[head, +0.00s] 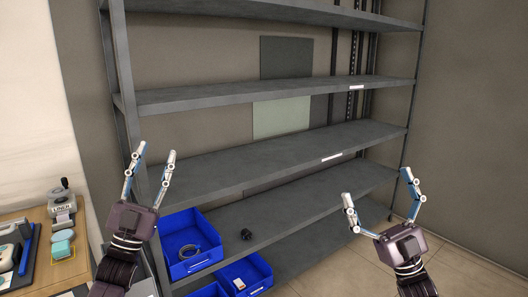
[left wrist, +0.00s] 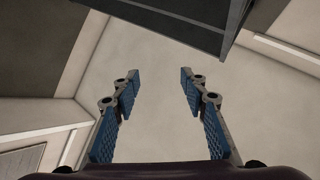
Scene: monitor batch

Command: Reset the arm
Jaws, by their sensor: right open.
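My left gripper (head: 152,165) is at the left of the head view, raised in front of the left end of the grey shelf rack (head: 250,160). Its fingers are apart with nothing between them. The left wrist view also shows my left gripper (left wrist: 156,85) open and empty, with blue pads and a plain pale surface beyond. My right gripper (head: 383,203) is at the right of the head view, in front of the rack's right part. Its fingers are wide apart and empty. Neither gripper is seen touching anything.
Blue bins (head: 170,238) stand on the low shelf; one holds a coiled ring. A wooden table (head: 40,270) with several small items stands at the left. The upper shelves look bare. Open floor (head: 465,268) shows at the right.

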